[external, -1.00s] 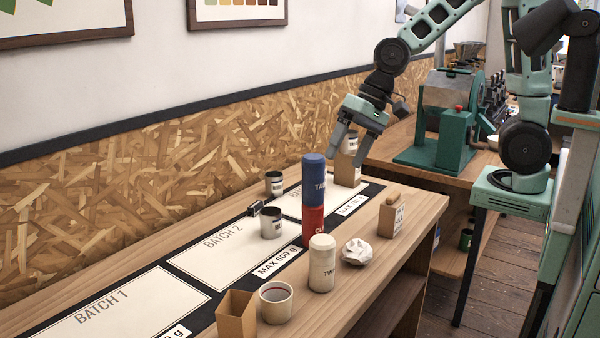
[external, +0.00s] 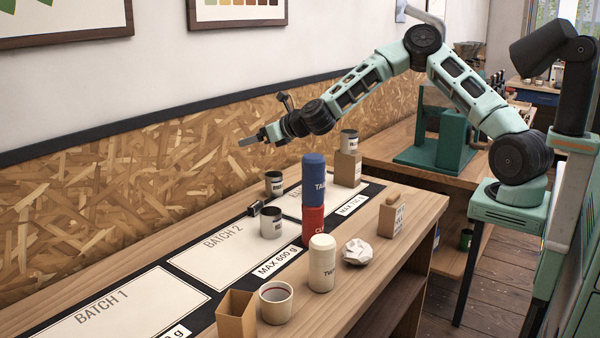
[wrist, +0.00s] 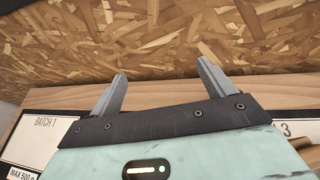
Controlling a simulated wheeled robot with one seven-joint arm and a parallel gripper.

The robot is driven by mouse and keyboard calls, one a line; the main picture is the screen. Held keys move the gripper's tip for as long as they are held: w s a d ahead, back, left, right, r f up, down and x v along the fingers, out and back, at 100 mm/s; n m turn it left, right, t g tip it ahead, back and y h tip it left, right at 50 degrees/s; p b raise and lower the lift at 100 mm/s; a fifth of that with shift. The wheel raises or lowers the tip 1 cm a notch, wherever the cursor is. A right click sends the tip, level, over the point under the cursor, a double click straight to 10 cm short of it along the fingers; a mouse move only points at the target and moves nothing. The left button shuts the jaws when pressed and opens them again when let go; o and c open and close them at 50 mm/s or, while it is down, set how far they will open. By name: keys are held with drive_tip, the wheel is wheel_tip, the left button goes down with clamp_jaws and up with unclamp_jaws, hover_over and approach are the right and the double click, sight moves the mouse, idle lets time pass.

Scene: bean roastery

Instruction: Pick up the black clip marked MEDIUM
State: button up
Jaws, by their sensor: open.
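A small black clip (external: 254,209) lies on the dark mat's back edge, at the far side of the BATCH 2 panel (external: 215,246); its marking is too small to read. My gripper (external: 242,142) is open and empty, held sideways above and slightly left of the clip, near the chipboard wall. In the wrist view my gripper's two fingers (wrist: 165,90) are apart with nothing between them. The clip is not seen in the wrist view.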

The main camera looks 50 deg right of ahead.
hover_over(256, 204)
drive_tip(key=s, duration=0.1)
wheel_tip(256, 204, down, 15)
wheel_tip(256, 204, down, 4)
drive_tip(key=shift+s+d+r+p, duration=0.15)
drive_tip(key=shift+r+p, duration=0.1)
drive_tip(key=shift+p, duration=0.3)
wheel_tip(256, 204, down, 2)
drive_tip(key=shift+f+p, duration=0.25)
drive_tip(key=shift+p, duration=0.15)
drive_tip(key=shift+x, duration=1)
drive_tip(key=shift+w+f, duration=0.4)
drive_tip(key=shift+w, duration=0.1)
drive_tip(key=shift+c, duration=0.3)
drive_tip(key=c, duration=1)
